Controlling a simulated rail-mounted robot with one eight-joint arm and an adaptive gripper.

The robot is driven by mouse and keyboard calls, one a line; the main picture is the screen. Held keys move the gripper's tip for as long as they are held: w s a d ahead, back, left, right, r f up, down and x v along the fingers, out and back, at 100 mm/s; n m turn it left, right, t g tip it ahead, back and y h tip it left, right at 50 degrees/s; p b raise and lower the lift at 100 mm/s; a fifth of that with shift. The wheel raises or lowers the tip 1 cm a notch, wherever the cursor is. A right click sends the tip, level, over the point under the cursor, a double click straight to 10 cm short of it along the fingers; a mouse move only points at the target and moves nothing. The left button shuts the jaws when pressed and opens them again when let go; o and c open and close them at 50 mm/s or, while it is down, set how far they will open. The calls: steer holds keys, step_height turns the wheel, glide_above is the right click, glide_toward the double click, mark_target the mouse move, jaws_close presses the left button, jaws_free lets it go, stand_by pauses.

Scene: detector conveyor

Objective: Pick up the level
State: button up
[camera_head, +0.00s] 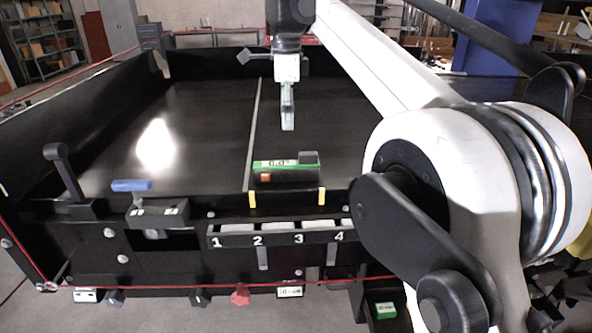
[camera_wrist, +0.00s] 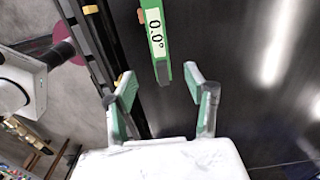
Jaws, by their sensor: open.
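The level (camera_head: 286,166) is a green and black bar with a pale display reading 0.0°. In the head view it lies at the front edge of the black conveyor surface, near two yellow tabs. In the wrist view the level (camera_wrist: 156,40) stands lengthwise beyond the fingertips, its near end close to the space between them. My gripper (camera_head: 287,122) points down above the surface, behind the level in the head view. In the wrist view its fingers (camera_wrist: 161,88) are apart with nothing between them.
The black conveyor bed (camera_head: 200,120) has raised side walls and a thin light strip across it. A numbered tray (camera_head: 280,237) hangs on the front below the level. A blue handle (camera_head: 131,185) sits at front left. The bed around the level is mostly clear.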

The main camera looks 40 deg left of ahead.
glide_above(289, 163)
steer(key=f, duration=0.8)
steer(key=shift+s+a+f+p, duration=0.15)
steer(key=shift+a+f+p, duration=0.1)
steer(key=shift+p, duration=0.1)
steer(key=shift+d+f+p, duration=0.15)
steer(key=shift+f+p, duration=0.2)
steer(key=shift+f, duration=1)
steer(key=shift+d+f+p, duration=0.15)
steer(key=shift+f+p, duration=0.2)
steer(key=shift+f, duration=1)
jaws_close()
